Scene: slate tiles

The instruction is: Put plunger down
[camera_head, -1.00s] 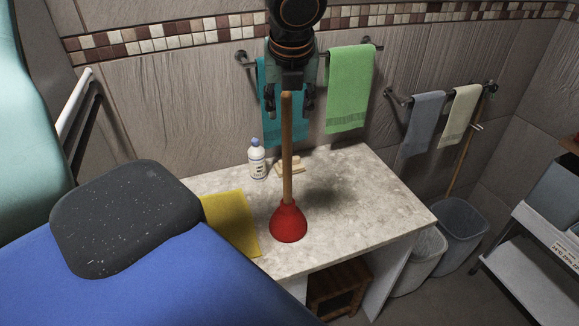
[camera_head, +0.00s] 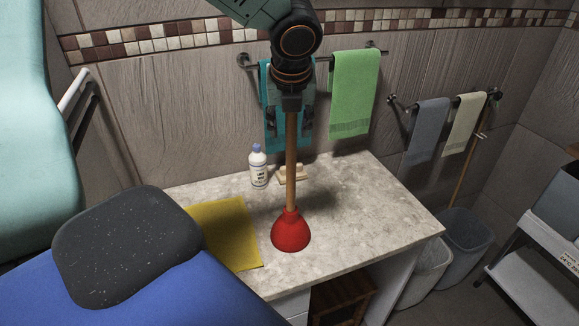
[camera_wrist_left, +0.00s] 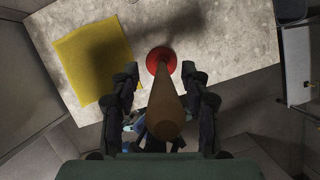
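The plunger (camera_head: 291,232) has a red rubber cup and a long wooden handle. It stands upright, cup down, on the speckled countertop (camera_head: 370,215). My left gripper (camera_head: 291,130) is above the counter at the top of the handle, with one finger on each side. In the left wrist view, my left gripper (camera_wrist_left: 162,85) has its fingers spread wide, with gaps to the handle (camera_wrist_left: 166,108) between them. The red cup (camera_wrist_left: 161,58) shows beyond the handle's end. The handle's top is hidden by the gripper in the head view. My right gripper is not in view.
A yellow cloth (camera_head: 228,235) lies left of the plunger. A white bottle (camera_head: 258,168) and a soap bar (camera_head: 293,174) stand behind it. Towels (camera_head: 353,95) hang on the wall behind my gripper. The counter's right part is clear. Bins (camera_head: 462,243) stand at its right.

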